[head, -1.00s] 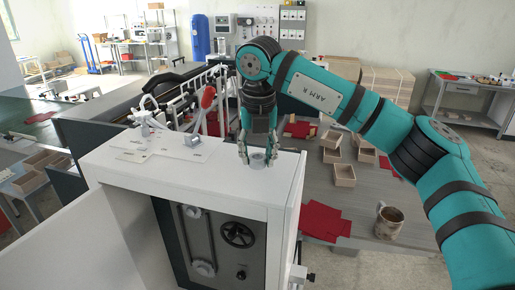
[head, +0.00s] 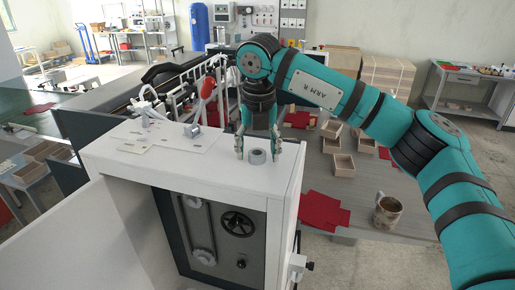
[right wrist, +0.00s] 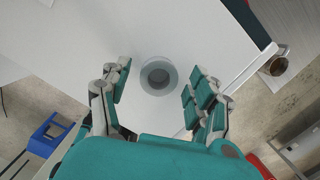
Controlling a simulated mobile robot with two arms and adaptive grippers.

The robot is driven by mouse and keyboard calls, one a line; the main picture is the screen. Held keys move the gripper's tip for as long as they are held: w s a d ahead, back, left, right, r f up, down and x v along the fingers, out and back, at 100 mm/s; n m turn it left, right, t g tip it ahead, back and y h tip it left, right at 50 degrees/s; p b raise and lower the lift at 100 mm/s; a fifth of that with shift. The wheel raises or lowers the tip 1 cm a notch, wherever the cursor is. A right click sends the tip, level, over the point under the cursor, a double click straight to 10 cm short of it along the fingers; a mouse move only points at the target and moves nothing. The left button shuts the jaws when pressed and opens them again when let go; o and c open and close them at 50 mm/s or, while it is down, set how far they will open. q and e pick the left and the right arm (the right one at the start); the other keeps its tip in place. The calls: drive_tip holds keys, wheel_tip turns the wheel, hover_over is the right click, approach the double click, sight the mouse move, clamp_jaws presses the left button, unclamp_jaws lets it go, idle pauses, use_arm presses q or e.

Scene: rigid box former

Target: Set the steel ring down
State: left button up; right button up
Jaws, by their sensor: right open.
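The steel ring (head: 257,157) is a short grey ring lying flat on the white top of the machine cabinet (head: 215,172). In the right wrist view the ring (right wrist: 159,76) shows its dark round opening, with white surface around it. My right gripper (head: 259,151) points down over the cabinet top. Its fingers stand apart on either side of the ring, and in the wrist view the gripper (right wrist: 158,90) is open with clear gaps to the ring on both sides. My left gripper does not show.
A mug (head: 388,213), red sheets (head: 323,210) and several small wooden boxes (head: 343,165) are on the grey table to the right. The cabinet door stands open at the front.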

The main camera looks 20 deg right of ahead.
sight(258, 156)
drive_tip(key=shift+r, duration=0.35)
wheel_tip(258, 156, up, 11)
drive_tip(key=s+b, duration=0.1)
drive_tip(key=b, duration=0.1)
drive_tip(key=shift+s+a+r+b, duration=0.15)
drive_tip(key=shift+s+r+b, duration=0.05)
drive_tip(key=shift+s+b, duration=0.15)
drive_tip(key=shift+f, duration=0.1)
